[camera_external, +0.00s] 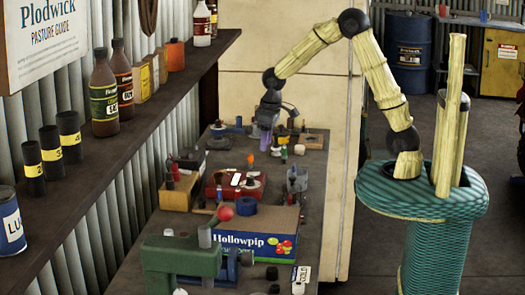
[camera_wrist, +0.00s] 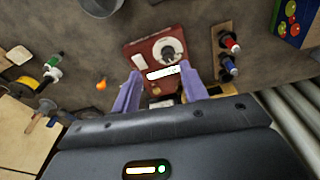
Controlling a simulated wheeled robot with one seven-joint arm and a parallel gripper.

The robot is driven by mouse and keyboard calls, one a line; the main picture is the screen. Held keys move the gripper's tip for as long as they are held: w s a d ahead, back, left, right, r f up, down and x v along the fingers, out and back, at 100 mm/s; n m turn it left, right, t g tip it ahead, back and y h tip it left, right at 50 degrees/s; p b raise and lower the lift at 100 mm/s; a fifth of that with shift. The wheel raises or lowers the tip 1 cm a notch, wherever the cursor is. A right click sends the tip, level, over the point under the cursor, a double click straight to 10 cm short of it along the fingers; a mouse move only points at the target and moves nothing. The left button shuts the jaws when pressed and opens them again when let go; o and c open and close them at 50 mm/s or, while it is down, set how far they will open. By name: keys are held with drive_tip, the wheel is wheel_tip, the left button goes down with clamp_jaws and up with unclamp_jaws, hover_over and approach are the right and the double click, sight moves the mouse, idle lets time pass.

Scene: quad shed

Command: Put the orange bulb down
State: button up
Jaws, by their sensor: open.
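A small orange bulb (camera_wrist: 101,85) lies on the grey bench top in the wrist view, left of my left finger and apart from it. In the outside view a small orange thing (camera_external: 250,159), which looks like the same bulb, shows on the bench just below my gripper (camera_external: 266,135). My gripper has purple fingers, points down over the bench and is open. In the wrist view my gripper (camera_wrist: 161,73) has nothing held between its spread fingers. Beyond them is a dark red device (camera_wrist: 138,50) with a round dial and white labels.
The bench is crowded: a red device (camera_external: 219,190), a blue Hollowpip box (camera_external: 232,238) and a green machine (camera_external: 172,262) stand nearer the camera. A shelf (camera_external: 120,155) with bottles runs along the left wall. In the wrist view, bare bench surrounds the bulb.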

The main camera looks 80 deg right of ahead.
drive_tip(key=s+a, duration=0.4)
drive_tip(key=s, duration=0.3)
drive_tip(key=s+a+n+t, duration=0.1)
drive_tip(key=s+a, duration=0.3)
drive_tip(key=s, duration=0.4)
drive_tip(key=shift+a+n, duration=0.3)
